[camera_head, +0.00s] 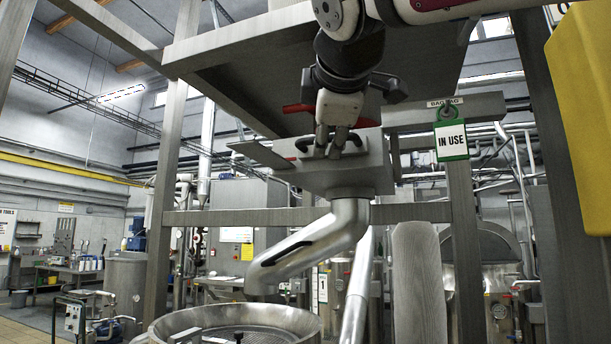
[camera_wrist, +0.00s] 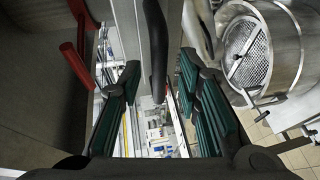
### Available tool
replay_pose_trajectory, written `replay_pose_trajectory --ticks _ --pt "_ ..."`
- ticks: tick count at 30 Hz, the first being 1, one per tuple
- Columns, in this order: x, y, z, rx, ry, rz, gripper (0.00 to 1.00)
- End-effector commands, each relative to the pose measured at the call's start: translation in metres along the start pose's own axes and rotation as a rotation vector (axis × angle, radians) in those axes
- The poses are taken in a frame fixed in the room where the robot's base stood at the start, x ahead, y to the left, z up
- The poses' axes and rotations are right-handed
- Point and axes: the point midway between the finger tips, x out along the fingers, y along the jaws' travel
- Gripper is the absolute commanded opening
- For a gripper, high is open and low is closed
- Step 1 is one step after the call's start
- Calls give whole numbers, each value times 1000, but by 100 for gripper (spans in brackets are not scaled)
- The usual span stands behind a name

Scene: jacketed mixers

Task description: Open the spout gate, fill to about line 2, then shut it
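The spout (camera_head: 318,245) hangs under a grey gate housing (camera_head: 345,172) and slants down left over a round metal vessel (camera_head: 240,318). No stream shows at its mouth. A flat plate (camera_head: 258,153) sticks out left of the housing. My gripper (camera_head: 338,143) is at the housing front, by a black bar handle (camera_head: 303,144). In the wrist view, my gripper (camera_wrist: 158,105) is open, green pads apart, with the black handle (camera_wrist: 155,55) between them and gaps on both sides. The vessel (camera_wrist: 290,50) shows a perforated screen inside. I see no fill line.
Red levers (camera_head: 298,108) sit above the housing; one shows in the wrist view (camera_wrist: 76,62). A green-framed "IN USE" tag (camera_head: 451,140) hangs right. Steel frame posts (camera_head: 165,165) flank the spout, and a yellow box (camera_head: 585,110) stands far right.

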Motion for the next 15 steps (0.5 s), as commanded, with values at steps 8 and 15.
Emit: replay_pose_trajectory --ticks 8,15 --pt "16 0 0 1 -1 1 31" --pt "16 0 0 1 0 1 29"
